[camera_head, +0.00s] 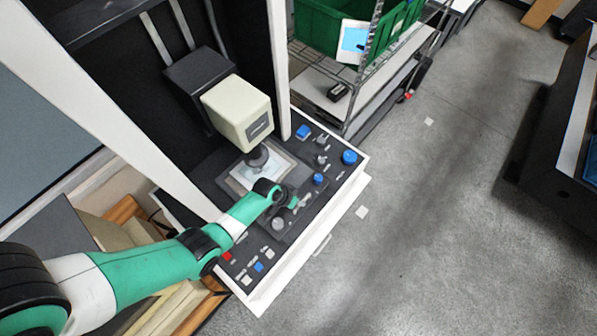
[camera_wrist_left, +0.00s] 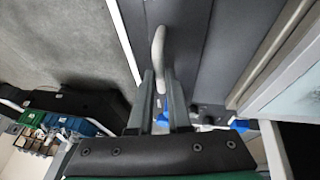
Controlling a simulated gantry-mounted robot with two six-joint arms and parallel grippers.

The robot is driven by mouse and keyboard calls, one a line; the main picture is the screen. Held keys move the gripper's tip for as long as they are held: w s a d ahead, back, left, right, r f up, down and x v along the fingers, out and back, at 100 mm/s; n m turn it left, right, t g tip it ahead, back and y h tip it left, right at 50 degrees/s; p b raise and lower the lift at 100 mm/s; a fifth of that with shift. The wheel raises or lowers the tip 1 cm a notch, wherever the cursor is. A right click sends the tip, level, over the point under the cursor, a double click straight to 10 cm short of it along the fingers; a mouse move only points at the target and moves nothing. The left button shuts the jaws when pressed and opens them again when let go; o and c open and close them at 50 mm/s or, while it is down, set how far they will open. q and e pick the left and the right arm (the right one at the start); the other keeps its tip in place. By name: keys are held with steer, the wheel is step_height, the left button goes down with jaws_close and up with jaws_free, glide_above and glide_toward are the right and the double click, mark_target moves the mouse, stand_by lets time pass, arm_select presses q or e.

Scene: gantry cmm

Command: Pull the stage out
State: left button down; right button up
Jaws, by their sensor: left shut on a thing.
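The stage (camera_head: 247,181) is a pale plate with a light frame, under the cream measuring head (camera_head: 238,113) of the machine. Part of a pale framed plate, likely the stage, shows at the right of the left wrist view (camera_wrist_left: 300,90). My left gripper (camera_head: 292,203) is over the machine's front panel, just in front of the stage. In the left wrist view my left gripper (camera_wrist_left: 161,85) is shut on a pale curved handle (camera_wrist_left: 158,48), which stands between its two fingers. In the head view my gripper and wrist hide the handle. My right gripper is not in view.
The front panel has blue knobs (camera_head: 349,157), a red button (camera_head: 227,256) and small switches. White uprights frame the machine. Grey floor (camera_head: 430,210) lies clear to the right.

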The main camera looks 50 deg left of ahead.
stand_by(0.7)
arm_select(q)
steer(key=w+d+b, duration=0.1)
steer(key=w+d, duration=0.1)
steer(key=d, duration=1.1)
steer(key=shift+w, duration=0.15)
steer(key=shift+d, duration=0.1)
steer(key=c, duration=0.9)
jaws_free()
steer(key=shift+o, duration=0.2)
